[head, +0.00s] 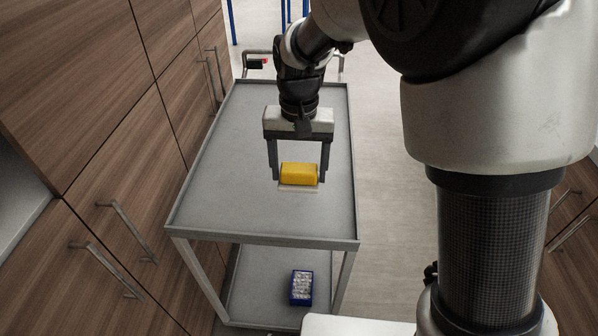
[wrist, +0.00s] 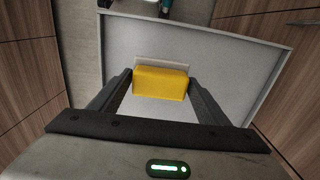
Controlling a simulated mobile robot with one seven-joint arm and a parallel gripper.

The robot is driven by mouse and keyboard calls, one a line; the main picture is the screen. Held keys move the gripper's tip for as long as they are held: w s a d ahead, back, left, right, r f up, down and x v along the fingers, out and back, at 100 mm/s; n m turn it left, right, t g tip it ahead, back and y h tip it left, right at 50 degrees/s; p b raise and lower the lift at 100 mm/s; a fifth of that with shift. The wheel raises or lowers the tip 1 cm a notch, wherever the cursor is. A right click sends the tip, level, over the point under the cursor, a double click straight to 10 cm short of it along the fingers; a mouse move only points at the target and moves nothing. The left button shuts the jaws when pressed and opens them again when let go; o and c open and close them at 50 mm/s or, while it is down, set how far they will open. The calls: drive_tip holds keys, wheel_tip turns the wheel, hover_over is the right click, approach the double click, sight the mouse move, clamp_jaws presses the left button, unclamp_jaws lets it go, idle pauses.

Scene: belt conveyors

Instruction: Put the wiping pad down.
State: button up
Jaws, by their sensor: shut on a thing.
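The wiping pad (head: 299,174) is a yellow block with a pale, whitish layer along its lower edge. My gripper (head: 298,177) is shut on it, with one finger at each short end. The pad is over the grey top of the cart (head: 230,195), toward its near half; I cannot tell whether it touches the surface. In the wrist view the yellow pad (wrist: 161,82) sits between my two dark fingers, with the pale layer along its upper edge and the cart top (wrist: 240,60) behind it.
A blue box (head: 301,287) with several pale items stands on the cart's lower shelf. Wooden cabinets with bar handles (head: 120,215) line the left side, close to the cart. A dark item with red (head: 257,64) is by the cart's far end. The cart top around the pad is clear.

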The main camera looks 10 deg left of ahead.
drive_tip(key=shift+f+b, duration=0.1)
drive_tip(key=shift+b, duration=0.55)
drive_tip(key=shift+f, duration=0.15)
wheel_tip(320, 180, down, 9)
drive_tip(key=shift+f+b, duration=0.1)
drive_tip(key=shift+b, duration=0.7)
drive_tip(key=shift+f, duration=0.1)
drive_tip(key=shift+f, duration=0.15)
drive_tip(key=o, duration=0.9)
drive_tip(key=shift+o, duration=0.2)
wheel_tip(320, 180, up, 13)
drive_tip(key=shift+d+f+p, duration=0.1)
drive_tip(key=shift+f+p, duration=0.05)
drive_tip(key=shift+p, duration=0.75)
